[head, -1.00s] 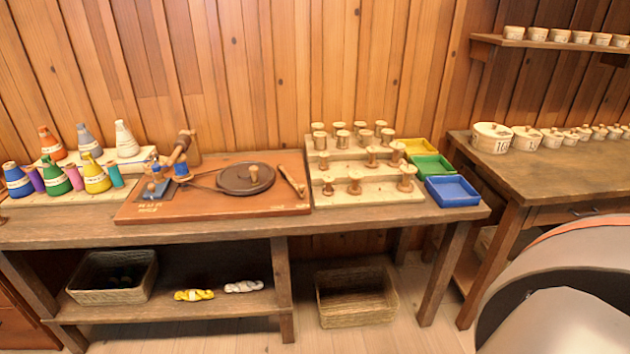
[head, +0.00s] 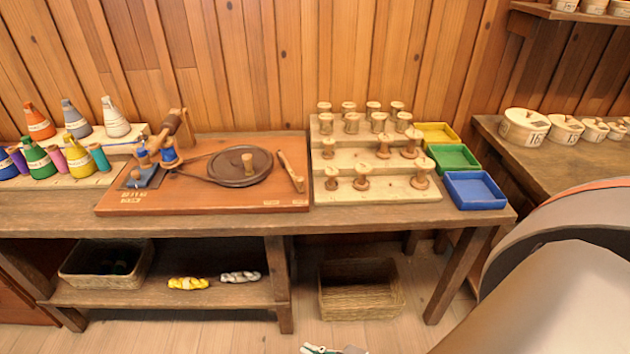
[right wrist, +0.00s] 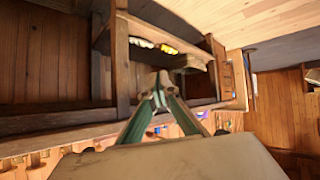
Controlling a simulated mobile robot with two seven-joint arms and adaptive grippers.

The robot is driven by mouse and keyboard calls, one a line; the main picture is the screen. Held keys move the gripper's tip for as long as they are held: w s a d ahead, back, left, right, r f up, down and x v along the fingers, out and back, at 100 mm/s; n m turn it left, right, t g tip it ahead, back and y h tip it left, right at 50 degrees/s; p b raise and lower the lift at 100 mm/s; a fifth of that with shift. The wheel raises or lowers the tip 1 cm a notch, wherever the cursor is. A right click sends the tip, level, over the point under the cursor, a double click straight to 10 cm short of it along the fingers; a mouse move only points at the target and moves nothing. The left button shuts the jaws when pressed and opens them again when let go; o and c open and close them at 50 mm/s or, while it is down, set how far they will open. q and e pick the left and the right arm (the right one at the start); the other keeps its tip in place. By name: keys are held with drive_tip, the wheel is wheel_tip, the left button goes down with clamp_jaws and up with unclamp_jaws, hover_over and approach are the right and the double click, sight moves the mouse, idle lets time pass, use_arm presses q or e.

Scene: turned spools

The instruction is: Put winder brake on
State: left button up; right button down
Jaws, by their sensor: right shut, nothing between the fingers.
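The winder (head: 130,200) is a reddish-brown board on the bench. A dark round wheel (head: 225,178) with an upright wooden knob sits on it, with a belt running left to a small spindle head (head: 160,145). A slim wooden lever (head: 290,172), apparently the brake, slants at the board's right end, beside the wheel and apart from it. My right gripper (head: 333,350) just shows at the bottom edge, low in front of the bench and far from the lever. In the right wrist view its fingers (right wrist: 154,84) meet, shut and empty. My left gripper is out of view.
Stepped racks with wooden spools (head: 362,178) stand right of the winder, then yellow, green and blue trays (head: 475,190). Coloured thread cones (head: 80,160) stand left. The bench's front edge (head: 200,226) lies between my right gripper and the winder. Baskets (head: 360,290) sit below.

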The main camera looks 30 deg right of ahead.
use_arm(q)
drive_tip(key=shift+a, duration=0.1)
use_arm(e)
drive_tip(key=shift+a, duration=0.1)
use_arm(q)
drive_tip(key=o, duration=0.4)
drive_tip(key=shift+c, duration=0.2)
use_arm(e)
drive_tip(key=w+d+r+m+t+b, duration=0.1)
drive_tip(key=w+d+r+m+t, duration=0.1)
drive_tip(key=w+d+r+m, duration=0.4)
drive_tip(key=w+d+r+m+t, duration=0.2)
drive_tip(key=w+d+r+m, duration=0.4)
drive_tip(key=d, duration=0.5)
drive_tip(key=w+d+r+m+t+h+b, duration=0.1)
drive_tip(key=w+d+r+m+t, duration=0.1)
drive_tip(key=w+d+r+m, duration=0.5)
drive_tip(key=shift+d+r+m+t+b, duration=0.2)
drive_tip(key=shift+d+r+m, duration=0.2)
drive_tip(key=shift+d+r, duration=0.25)
drive_tip(key=shift+d+r+m+t+b, duration=0.15)
drive_tip(key=shift+d+r+m, duration=0.3)
drive_tip(key=shift+r, duration=0.4)
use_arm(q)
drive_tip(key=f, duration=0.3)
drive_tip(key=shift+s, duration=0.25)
